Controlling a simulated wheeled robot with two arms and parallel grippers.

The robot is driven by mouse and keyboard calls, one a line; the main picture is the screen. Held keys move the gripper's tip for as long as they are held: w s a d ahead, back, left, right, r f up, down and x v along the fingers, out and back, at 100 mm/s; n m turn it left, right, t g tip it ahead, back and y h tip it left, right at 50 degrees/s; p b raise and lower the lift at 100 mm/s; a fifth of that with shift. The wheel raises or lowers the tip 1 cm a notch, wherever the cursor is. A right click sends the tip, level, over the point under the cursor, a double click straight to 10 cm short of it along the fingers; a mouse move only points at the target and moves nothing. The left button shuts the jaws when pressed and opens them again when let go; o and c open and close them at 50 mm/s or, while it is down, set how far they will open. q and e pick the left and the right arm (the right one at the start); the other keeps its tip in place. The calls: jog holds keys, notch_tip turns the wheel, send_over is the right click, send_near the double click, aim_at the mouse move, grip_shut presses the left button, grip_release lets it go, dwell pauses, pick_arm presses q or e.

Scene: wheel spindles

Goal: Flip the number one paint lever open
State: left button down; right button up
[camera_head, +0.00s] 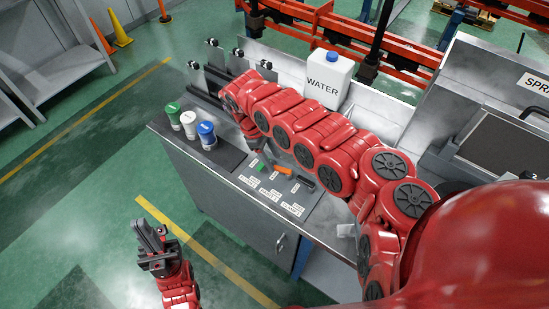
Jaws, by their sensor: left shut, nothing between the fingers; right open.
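A panel on the workbench holds a row of small levers with white labels below them. A green lever (261,166) is at the left, an orange lever (283,170) in the middle, and a dark lever (306,183) at the right. The label print is too small to read surely, so I cannot tell which is number one or how each is set. My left gripper (149,234) is shut and empty, over the floor to the left of the bench front, apart from the levers.
Green-, white- and blue-lidded containers (206,135) stand at the bench's left end. A white WATER jug (329,80) and black-topped spindle holders (237,55) are behind my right arm. A grey spray unit (493,130) is at right.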

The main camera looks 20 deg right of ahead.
aim_at(283, 172)
jog(key=shift+x, duration=1.2)
jog(key=shift+w, duration=0.1)
grip_shut()
